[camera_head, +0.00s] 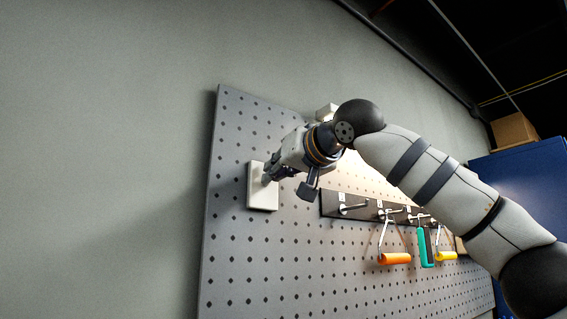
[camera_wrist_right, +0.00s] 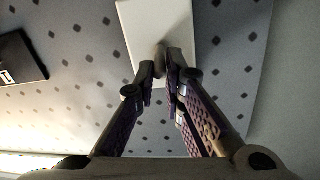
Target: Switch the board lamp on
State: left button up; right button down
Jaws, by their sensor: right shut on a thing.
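A white switch plate (camera_head: 262,190) is mounted on the left part of the grey pegboard (camera_head: 225,255). My right gripper (camera_head: 268,176) is at the plate, coming from the right. In the right wrist view, the gripper (camera_wrist_right: 170,68) is shut on the small switch lever (camera_wrist_right: 160,52), which stands out from the white plate (camera_wrist_right: 150,22). The fingers hide part of the lever. The board lamp (camera_head: 327,111) shows partly as a pale housing behind my right wrist, and the board below it is brightly lit. My left gripper is not in view.
A dark hook rail (camera_head: 343,205) sits right of the plate, with orange-handled (camera_head: 395,258), teal (camera_head: 425,248) and yellow-handled (camera_head: 446,256) items hanging. A blue cabinet (camera_head: 525,185) with a cardboard box (camera_head: 513,130) stands at right. The wall left of the board is bare.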

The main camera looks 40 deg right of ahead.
jog(key=shift+w+f+g, duration=0.1)
jog(key=shift+f+g, duration=0.1)
jog(key=shift+g, duration=0.1)
jog(key=c, duration=1.7)
grip_release()
jog(key=v, duration=1.2)
jog(key=shift+d, duration=0.1)
